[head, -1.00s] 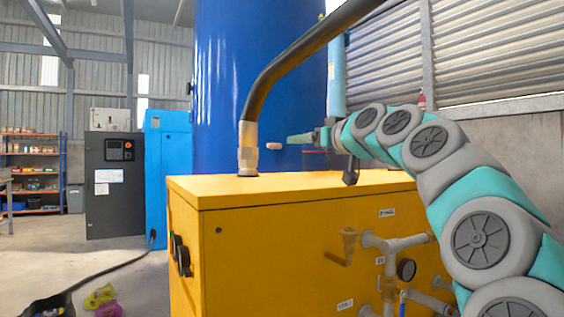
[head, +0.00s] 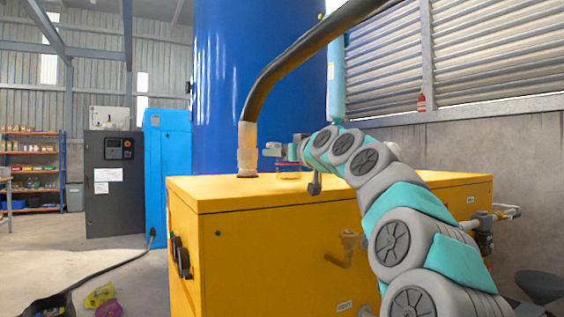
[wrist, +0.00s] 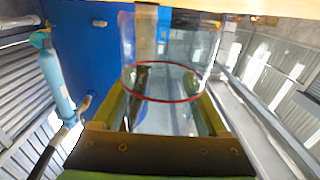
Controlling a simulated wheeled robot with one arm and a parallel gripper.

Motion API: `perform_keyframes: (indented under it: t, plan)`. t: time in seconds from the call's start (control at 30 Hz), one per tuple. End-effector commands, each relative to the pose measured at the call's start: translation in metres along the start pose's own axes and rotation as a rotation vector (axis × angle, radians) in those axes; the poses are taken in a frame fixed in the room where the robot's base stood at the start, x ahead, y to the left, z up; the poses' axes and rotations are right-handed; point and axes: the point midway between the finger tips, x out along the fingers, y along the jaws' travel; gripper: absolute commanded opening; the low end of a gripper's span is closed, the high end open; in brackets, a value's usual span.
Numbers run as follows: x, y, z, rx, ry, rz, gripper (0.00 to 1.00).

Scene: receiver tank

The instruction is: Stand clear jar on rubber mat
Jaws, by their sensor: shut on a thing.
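The clear jar (wrist: 170,60) with a red ring is between my gripper's (wrist: 165,98) fingers in the wrist view. My gripper is shut on it. In the head view the jar (head: 288,170) shows small, just below my gripper (head: 285,151). It appears upright, low over the yellow cabinet top (head: 230,187), right of the dark hose's pale fitting. I cannot tell whether its base touches the cabinet. I cannot make out a rubber mat in either view.
A dark hose (head: 300,50) with a pale end fitting (head: 247,150) rises from the cabinet close left of the jar. A blue tank (head: 250,80) stands behind. A valve (head: 348,245) sticks out in front. The cabinet top's left front is clear.

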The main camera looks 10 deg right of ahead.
Motion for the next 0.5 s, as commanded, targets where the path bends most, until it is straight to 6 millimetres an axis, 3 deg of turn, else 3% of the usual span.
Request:
perform_keyframes:
  t: [0.2,0.5]
  plan:
    - [0.0,0.0,0.019,0.001,-0.001,-0.001,0.17]
    - [0.0,0.0,0.021,-0.001,0.001,0.001,0.17]
